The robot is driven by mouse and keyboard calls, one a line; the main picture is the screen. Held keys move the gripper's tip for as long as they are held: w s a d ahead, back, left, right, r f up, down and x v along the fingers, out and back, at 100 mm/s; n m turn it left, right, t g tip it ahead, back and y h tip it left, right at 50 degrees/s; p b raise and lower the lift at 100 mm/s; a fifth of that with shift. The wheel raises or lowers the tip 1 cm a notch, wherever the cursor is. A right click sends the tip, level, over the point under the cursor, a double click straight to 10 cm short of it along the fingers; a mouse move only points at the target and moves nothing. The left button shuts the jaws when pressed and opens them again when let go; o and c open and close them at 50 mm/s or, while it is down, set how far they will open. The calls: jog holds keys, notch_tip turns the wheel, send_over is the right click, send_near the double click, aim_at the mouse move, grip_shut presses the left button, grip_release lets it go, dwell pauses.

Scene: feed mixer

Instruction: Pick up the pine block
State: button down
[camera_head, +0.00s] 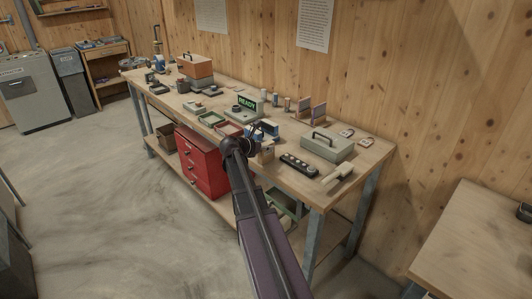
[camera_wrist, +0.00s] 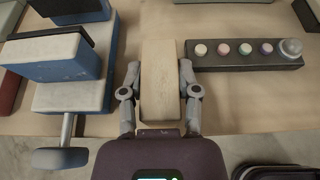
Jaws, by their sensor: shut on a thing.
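The pine block (camera_wrist: 160,85) is a pale wooden block at the centre of the wrist view. My gripper (camera_wrist: 160,98) has one finger on each side of it, shut on it. The block stands over the wooden bench top close to its front edge; I cannot tell whether it still touches the bench. In the head view the block (camera_head: 265,155) shows as a small pale piece just right of my gripper (camera_head: 256,150), whose fingers are mostly hidden by my arm.
A blue vise (camera_wrist: 70,65) is close on the left. A dark strip with several round buttons (camera_wrist: 245,52) is close on the right. Beyond are a grey-green toolbox (camera_head: 328,146) and a pale brush-like object (camera_head: 338,175). A red drawer cabinet (camera_head: 200,165) stands below the bench.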

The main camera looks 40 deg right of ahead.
jog(key=shift+r, duration=0.15)
notch_tip(320, 180, up, 4)
jog(key=p, duration=0.4)
jog(key=s+a+p, duration=0.1)
jog(key=s+a, duration=0.2)
jog(key=s, duration=1.2)
jog(key=shift+s+a+r, duration=0.3)
jog(key=shift+a+r, duration=0.05)
